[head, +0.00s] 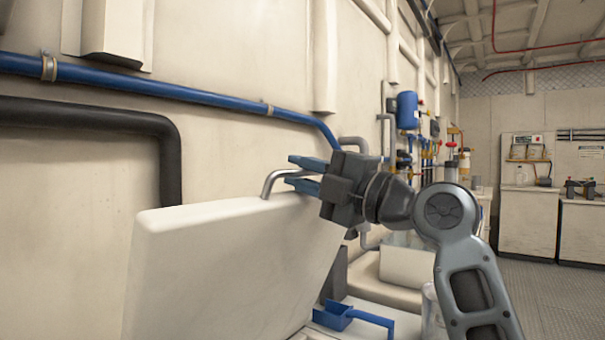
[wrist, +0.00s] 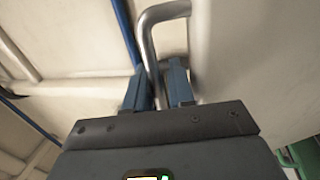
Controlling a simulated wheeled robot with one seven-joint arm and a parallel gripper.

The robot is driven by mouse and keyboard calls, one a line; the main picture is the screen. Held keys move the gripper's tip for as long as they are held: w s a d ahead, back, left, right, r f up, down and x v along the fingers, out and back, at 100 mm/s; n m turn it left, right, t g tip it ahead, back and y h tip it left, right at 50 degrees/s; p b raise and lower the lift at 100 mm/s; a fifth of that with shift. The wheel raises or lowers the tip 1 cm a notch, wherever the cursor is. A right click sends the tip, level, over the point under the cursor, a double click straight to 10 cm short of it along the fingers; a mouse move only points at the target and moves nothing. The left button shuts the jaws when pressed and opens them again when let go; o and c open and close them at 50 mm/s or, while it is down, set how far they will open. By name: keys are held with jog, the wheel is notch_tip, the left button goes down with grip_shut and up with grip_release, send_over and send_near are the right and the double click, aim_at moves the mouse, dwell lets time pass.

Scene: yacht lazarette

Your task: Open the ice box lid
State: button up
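The ice box lid (head: 230,265) is a thick off-white panel at lower centre-left of the head view. It stands raised and steeply tilted. It also fills the right side of the wrist view (wrist: 255,65). A bent metal bar handle (head: 270,182) is fixed at its top edge and shows in the wrist view (wrist: 149,45). My gripper (head: 304,174) has its two blue fingers on either side of the handle bar, closed on it. The wrist view shows the bar running between the fingertips (wrist: 160,80). The box opening is hidden.
A blue pipe (head: 160,84) and a black pipe (head: 90,115) run along the wall behind the lid. A blue scoop (head: 350,318) lies below, right of the lid. Open floor (head: 555,300) shows at the right, before white cabinets (head: 527,222).

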jog(key=v, duration=0.7)
jog(key=shift+s+d, duration=0.25)
jog(key=shift+f, duration=0.2)
